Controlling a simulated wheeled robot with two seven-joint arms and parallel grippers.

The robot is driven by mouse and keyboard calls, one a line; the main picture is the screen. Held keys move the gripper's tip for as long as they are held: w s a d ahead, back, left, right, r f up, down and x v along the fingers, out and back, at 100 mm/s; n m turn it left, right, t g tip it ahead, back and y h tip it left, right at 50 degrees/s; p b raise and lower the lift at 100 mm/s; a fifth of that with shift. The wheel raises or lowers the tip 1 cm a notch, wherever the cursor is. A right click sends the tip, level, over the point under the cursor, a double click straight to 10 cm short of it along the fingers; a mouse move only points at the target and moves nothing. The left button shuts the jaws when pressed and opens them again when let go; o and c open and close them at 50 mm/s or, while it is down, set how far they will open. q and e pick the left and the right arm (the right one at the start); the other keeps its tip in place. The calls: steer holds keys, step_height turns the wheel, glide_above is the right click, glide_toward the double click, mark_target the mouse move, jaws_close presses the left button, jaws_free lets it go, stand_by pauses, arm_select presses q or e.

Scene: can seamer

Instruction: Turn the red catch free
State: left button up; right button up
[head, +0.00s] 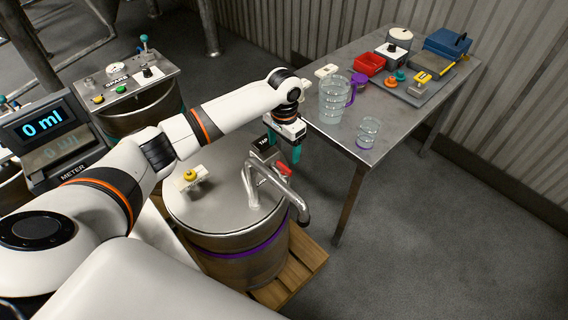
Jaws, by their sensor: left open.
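The red catch (284,169) is a small red piece at the top of a bent grey metal tap (262,187) on the lid of a steel drum (215,217). My left gripper (284,152) has teal fingers and points down just above and behind the red catch. Its jaws are open, with nothing seen between them. It looks apart from the catch, but the exact gap is hard to tell. My right gripper is not in view.
A yellow knob (190,175) stands on the same lid. The drum rests on a wooden pallet (297,270). A meter (45,130) reads 0 ml.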

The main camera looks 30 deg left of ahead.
mark_target(284, 166)
arm_select(q)
step_height(284, 166, down, 8)
steer(key=shift+r, duration=0.1)
steer(key=shift+c, duration=0.4)
steer(key=c, duration=0.9)
